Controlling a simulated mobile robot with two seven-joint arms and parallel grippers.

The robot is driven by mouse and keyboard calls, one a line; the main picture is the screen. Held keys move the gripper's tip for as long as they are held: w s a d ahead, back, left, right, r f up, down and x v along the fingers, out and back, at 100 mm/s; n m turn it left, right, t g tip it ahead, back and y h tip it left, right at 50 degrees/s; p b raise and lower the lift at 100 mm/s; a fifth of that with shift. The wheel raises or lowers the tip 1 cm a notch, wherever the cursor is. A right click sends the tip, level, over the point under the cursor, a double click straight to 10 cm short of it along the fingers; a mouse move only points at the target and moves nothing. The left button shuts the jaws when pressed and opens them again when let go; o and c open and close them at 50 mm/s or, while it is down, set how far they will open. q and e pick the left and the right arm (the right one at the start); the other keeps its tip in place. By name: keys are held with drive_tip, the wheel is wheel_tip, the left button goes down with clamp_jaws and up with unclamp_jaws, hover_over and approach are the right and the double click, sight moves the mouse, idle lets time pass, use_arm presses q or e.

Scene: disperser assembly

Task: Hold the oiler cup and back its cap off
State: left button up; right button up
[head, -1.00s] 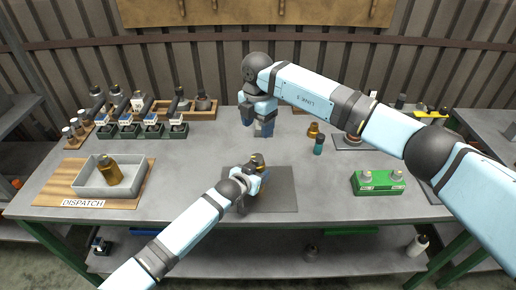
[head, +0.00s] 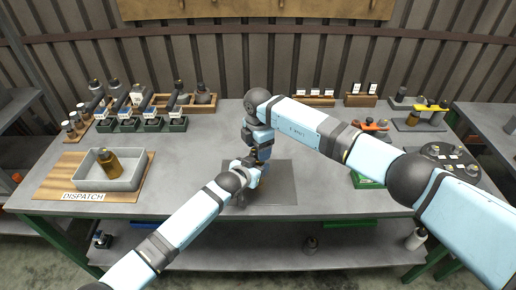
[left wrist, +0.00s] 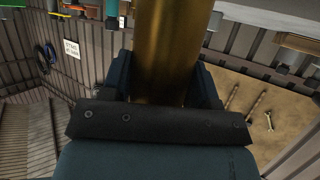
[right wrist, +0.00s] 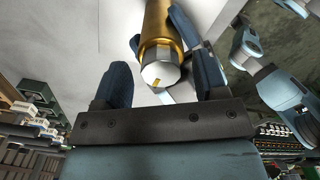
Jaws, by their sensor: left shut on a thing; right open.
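The oiler cup shows in the left wrist view as a brass cylinder (left wrist: 166,50) between the fingers of my left gripper (left wrist: 165,75), which is shut on it. In the right wrist view its brass body (right wrist: 158,22) ends in a silvery cap (right wrist: 160,74). My right gripper (right wrist: 163,85) is open, with its fingers on either side of the cap end. I cannot tell whether a finger touches it. In the head view both grippers meet over the grey mat (head: 282,185), and they mostly hide the cup.
A grey tray (head: 135,178) with another brass cup (head: 109,161) stands on the wooden dispatch board (head: 60,186) at left. Several dark fixtures (head: 152,124) line the back left. A green block (head: 368,183) is partly hidden behind my right arm. The mat's right part is clear.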

drive_tip(key=shift+f, duration=0.3)
drive_tip(key=c, duration=0.9)
drive_tip(key=shift+n, duration=0.3)
drive_tip(key=n, duration=0.4)
drive_tip(key=shift+w, duration=0.1)
drive_tip(key=shift+a+n, duration=0.15)
drive_tip(key=shift+n, duration=2.15)
